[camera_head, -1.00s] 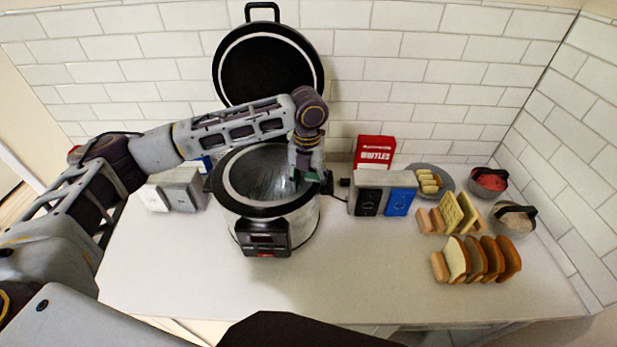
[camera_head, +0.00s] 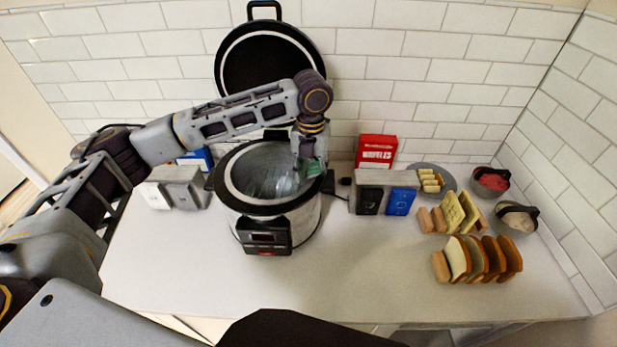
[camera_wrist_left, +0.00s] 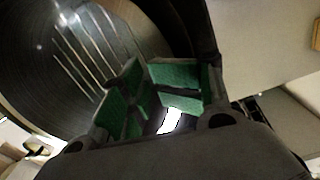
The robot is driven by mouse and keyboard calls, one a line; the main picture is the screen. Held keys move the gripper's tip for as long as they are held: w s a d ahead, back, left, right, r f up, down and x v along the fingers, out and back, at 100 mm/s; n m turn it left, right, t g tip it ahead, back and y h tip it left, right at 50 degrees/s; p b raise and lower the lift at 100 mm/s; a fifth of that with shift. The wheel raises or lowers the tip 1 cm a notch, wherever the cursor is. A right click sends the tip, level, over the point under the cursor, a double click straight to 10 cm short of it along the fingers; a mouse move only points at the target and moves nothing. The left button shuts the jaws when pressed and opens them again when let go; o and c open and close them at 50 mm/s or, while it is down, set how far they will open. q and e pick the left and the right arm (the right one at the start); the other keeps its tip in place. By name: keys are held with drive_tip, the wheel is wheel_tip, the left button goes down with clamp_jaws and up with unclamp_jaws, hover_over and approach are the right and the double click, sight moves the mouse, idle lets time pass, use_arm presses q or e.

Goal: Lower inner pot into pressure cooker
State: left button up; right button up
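The pressure cooker (camera_head: 266,234) stands on the counter with its round dark lid (camera_head: 270,65) raised behind it. The grey metallic inner pot (camera_head: 262,172) shows inside the cooker's rim; how deep it sits is hard to tell. In the left wrist view the pot's shiny, streaked inner wall (camera_wrist_left: 60,65) fills the left side. My left gripper (camera_head: 308,167) is over the right side of the cooker opening, at the rim. Its green pads (camera_wrist_left: 148,88) stand apart, with nothing clearly held between them. My right gripper is not in view.
White and grey boxes (camera_head: 177,188) stand left of the cooker. Black and blue boxes (camera_head: 400,200) and a red box (camera_head: 376,151) stand to its right. Bread slices (camera_head: 480,258), a plate and two bowls fill the right end. The counter's front is clear.

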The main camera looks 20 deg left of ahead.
use_arm(q)
drive_tip(key=shift+r, duration=2.4)
